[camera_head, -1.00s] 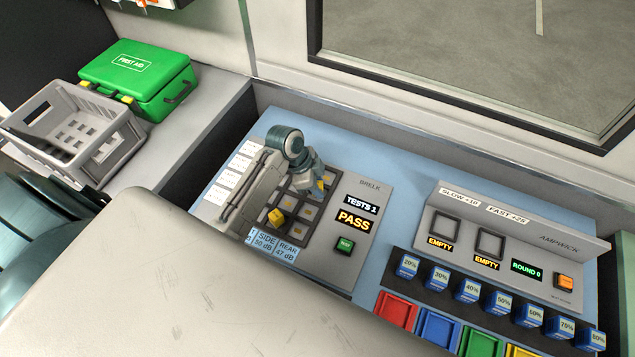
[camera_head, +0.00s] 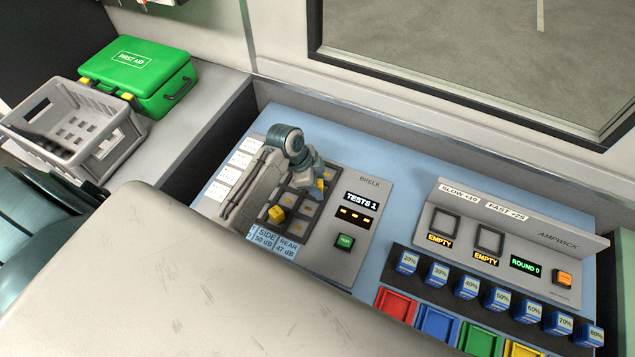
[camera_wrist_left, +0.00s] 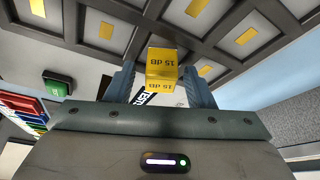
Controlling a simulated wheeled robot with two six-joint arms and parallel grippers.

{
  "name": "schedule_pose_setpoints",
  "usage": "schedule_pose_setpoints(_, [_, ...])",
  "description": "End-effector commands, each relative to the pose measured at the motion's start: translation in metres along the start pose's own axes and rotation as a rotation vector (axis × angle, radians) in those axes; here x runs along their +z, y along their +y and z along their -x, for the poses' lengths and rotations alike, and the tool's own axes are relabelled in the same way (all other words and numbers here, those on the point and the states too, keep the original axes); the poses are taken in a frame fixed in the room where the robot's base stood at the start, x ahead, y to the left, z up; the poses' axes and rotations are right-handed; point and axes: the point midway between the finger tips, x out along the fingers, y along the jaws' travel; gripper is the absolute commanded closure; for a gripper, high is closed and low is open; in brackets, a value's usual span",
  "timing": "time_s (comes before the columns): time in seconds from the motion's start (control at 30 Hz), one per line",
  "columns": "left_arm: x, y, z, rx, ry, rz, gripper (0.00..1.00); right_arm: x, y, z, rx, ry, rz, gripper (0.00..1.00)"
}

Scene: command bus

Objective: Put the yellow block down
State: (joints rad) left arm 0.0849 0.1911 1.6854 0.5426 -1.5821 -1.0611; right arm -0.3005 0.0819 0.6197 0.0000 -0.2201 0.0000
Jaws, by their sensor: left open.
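The yellow block, marked 15 dB, stands between the fingers of my left gripper (camera_wrist_left: 160,88) in the left wrist view (camera_wrist_left: 162,70). The fingers are open, one on each side of it, with little room between. In the head view my left gripper (camera_head: 316,186) is over the right part of the dark grid of cells (camera_head: 291,205), and the block (camera_head: 321,185) shows partly behind it. The block's base is hidden, so I cannot tell how it rests in a cell. A second yellow block (camera_head: 277,213) sits in a front-left cell. My right gripper is not in view.
The BRELK panel (camera_head: 370,205) has a green TEST button (camera_head: 344,241) and a TESTS 1 display showing dashes. To the right are the AMPWICK panel (camera_head: 520,250), a row of blue percent blocks (camera_head: 467,290) and coloured bins (camera_head: 437,328). A grey crate (camera_head: 75,150) stands far left.

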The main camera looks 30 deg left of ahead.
Motion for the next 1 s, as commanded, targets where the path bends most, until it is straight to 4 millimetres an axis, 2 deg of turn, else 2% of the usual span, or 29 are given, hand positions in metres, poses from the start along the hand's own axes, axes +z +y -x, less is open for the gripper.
schedule_pose_setpoints(0.17, [0.002, -0.001, 0.024, -0.006, -0.002, -0.005, 0.52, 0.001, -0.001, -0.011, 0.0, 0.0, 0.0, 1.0])
schedule_pose_setpoints(0.4, [0.002, -0.002, 0.077, -0.006, -0.002, -0.005, 0.52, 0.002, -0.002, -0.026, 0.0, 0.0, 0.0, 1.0])
schedule_pose_setpoints(0.6, [0.001, -0.002, 0.108, -0.004, 0.0, -0.002, 0.52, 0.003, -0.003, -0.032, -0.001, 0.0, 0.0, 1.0])
schedule_pose_setpoints(0.73, [0.0, -0.001, 0.118, -0.002, -0.001, -0.001, 0.52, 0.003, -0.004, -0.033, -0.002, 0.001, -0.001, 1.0])
schedule_pose_setpoints(1.0, [0.0, 0.0, 0.12, 0.0, 0.0, 0.0, 0.52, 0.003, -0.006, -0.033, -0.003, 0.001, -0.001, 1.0])
